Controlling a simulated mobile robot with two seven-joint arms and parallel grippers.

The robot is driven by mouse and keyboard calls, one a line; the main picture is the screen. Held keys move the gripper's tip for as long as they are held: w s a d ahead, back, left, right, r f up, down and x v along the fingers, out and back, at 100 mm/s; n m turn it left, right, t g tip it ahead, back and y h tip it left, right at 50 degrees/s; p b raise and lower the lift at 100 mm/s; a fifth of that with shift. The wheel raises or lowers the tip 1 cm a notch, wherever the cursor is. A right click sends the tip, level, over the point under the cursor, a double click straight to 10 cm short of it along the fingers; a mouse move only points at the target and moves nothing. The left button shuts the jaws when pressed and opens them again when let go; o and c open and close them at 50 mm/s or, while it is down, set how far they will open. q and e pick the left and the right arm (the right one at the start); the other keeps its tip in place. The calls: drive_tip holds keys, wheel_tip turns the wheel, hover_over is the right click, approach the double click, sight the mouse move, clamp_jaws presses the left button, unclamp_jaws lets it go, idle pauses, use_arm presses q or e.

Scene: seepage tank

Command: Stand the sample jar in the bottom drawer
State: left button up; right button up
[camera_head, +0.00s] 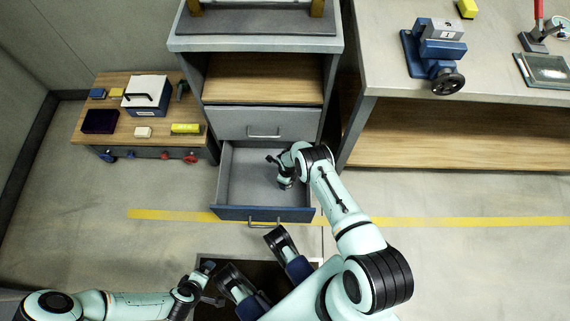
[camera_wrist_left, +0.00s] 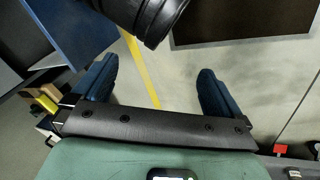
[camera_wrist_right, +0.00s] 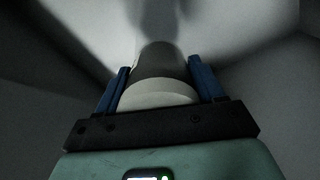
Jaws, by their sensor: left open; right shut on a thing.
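The bottom drawer (camera_head: 240,172) is pulled out, with a grey interior and a blue front edge. My right gripper (camera_head: 278,170) is inside it, toward the right side. In the right wrist view its blue fingers are shut around the sample jar (camera_wrist_right: 160,62), a dark grey cylinder with a pale rounded end toward the camera. Grey drawer walls surround the jar there. Whether its far end touches the floor is hidden. In the head view I cannot make the jar out from the gripper. My left gripper (camera_head: 207,283) is open and empty at the lower left; its spread fingers show in the left wrist view (camera_wrist_left: 157,70).
A shut grey drawer (camera_head: 262,123) sits above the open one. A low wooden table (camera_head: 112,125) on the left carries a white case (camera_head: 146,96) and small items. A workbench (camera_head: 385,60) with a blue vise (camera_head: 435,52) stands right. Floor before the drawer is partly clear.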

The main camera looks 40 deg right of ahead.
wheel_tip(320, 180, down, 2)
drive_tip(key=shift+f+b, duration=0.1)
drive_tip(key=shift+b, duration=0.3)
drive_tip(key=shift+f+b, duration=0.3)
drive_tip(key=shift+f, duration=0.25)
wheel_tip(320, 180, down, 2)
drive_tip(key=shift+b, duration=0.55)
use_arm(q)
drive_tip(key=shift+g, duration=0.4)
drive_tip(key=f, duration=0.1)
drive_tip(key=s+a+f, duration=0.1)
drive_tip(key=f, duration=0.1)
drive_tip(key=s+f, duration=0.1)
drive_tip(key=shift+a+f, duration=0.2)
use_arm(e)
drive_tip(key=shift+f, duration=0.1)
use_arm(q)
drive_tip(key=shift+f, duration=0.1)
use_arm(e)
drive_tip(key=shift+f, duration=0.15)
use_arm(q)
drive_tip(key=shift+s+f, duration=0.15)
drive_tip(key=shift+s, duration=0.1)
use_arm(e)
drive_tip(key=o, duration=1.3)
drive_tip(key=shift+c, duration=0.2)
